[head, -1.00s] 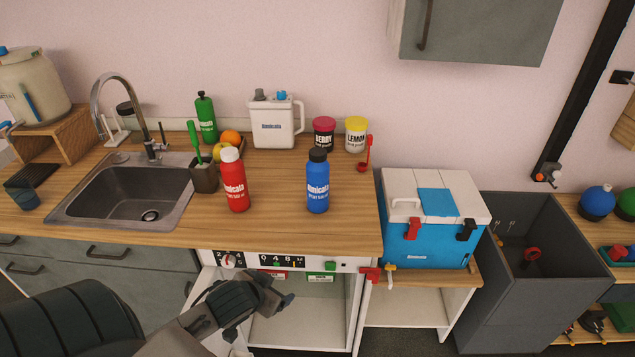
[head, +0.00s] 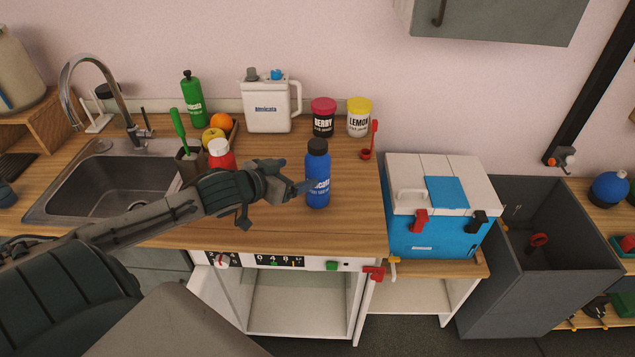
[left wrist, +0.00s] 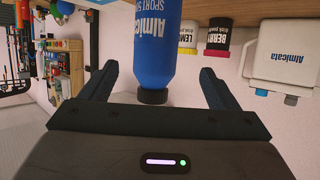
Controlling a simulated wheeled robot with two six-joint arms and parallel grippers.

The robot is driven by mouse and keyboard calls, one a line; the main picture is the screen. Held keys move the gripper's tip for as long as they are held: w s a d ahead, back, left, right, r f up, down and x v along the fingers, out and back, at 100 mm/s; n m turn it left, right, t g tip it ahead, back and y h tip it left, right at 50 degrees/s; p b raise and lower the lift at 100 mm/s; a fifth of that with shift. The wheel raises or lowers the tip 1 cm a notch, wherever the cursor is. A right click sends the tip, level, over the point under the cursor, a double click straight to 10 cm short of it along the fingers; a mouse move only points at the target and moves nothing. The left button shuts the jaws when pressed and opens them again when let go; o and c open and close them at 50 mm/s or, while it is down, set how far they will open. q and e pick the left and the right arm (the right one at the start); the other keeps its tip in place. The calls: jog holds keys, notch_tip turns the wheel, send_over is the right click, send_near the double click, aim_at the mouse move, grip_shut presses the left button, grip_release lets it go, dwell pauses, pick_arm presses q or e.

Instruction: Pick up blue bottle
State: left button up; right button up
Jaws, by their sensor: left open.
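The blue bottle (head: 318,180) with a dark cap stands upright on the wooden counter. In the left wrist view the blue bottle (left wrist: 155,45) appears upside down, with its cap between my fingers. My left gripper (head: 300,188) is open at the left side of the bottle in the head view. In the left wrist view the fingers of my left gripper (left wrist: 160,88) are spread on either side of the bottle, with gaps showing. My right gripper is out of view.
A red bottle (head: 221,155) stands left, partly hidden by my left arm. A white jug (head: 268,105), BERRY jar (head: 323,117) and LEMON jar (head: 358,118) stand at the back. A blue cooler (head: 435,238) is to the right. Counter right of the bottle is clear.

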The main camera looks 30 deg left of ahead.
aim_at(308, 170)
pick_arm(q)
jog(key=x, duration=0.3)
jog(key=shift+a+f, duration=0.1)
jog(key=shift+a, duration=0.05)
jog(key=shift+w+f, duration=0.1)
jog(key=shift+w, duration=0.25)
jog(key=shift+w+d+f, duration=0.1)
jog(key=shift+w+d, duration=0.25)
jog(key=shift+w, duration=0.05)
jog(key=x, duration=0.1)
jog(key=p+x, duration=0.1)
jog(key=x, duration=0.1)
jog(key=shift+w+d+p, duration=0.2)
jog(key=shift+d+p, duration=0.1)
jog(key=shift+w+f, duration=0.3)
jog(key=shift+w, duration=0.05)
jog(key=shift+c, duration=0.4)
jog(key=c, duration=1.1)
jog(key=shift+c, duration=1)
